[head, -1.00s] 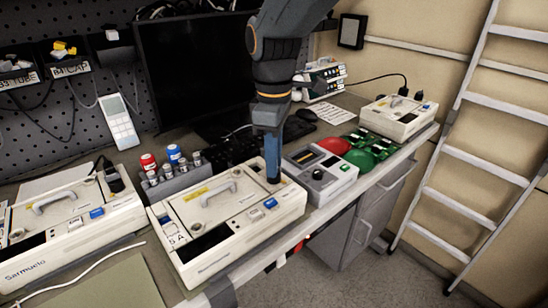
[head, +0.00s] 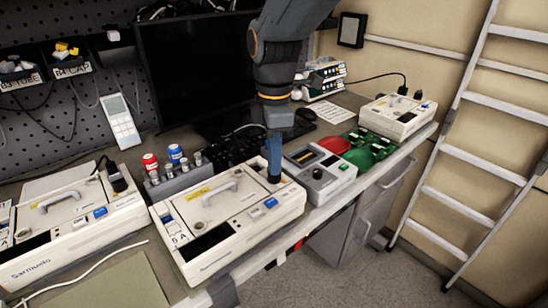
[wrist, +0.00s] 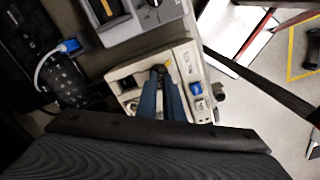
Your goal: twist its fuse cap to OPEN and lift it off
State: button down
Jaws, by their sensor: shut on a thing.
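The white infusion pump (head: 185,262) lies on the bench in front of me, with a carry handle and a blue button on its top. My gripper (head: 274,180) points down at the pump's far right corner. In the wrist view its blue fingers (wrist: 160,75) are closed together on a small dark piece, the fuse cap (wrist: 160,69), at the pump's top. The fingers mostly hide the cap. I cannot tell its turn angle or whether it is raised from its seat. The pump also shows in the wrist view (wrist: 187,62).
A second pump (head: 60,262) stands close on the left. A grey tester box (head: 322,184) stands just right of my gripper. A holder with red-topped and blue-topped cylinders (head: 178,182) is behind the pump. The bench's front edge runs close by on the right.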

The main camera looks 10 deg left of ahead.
jog(key=shift+f, duration=0.15)
jog(key=c, duration=1.8)
grip_release()
notch_tip(320, 180, up, 6)
jog(key=p, duration=0.5)
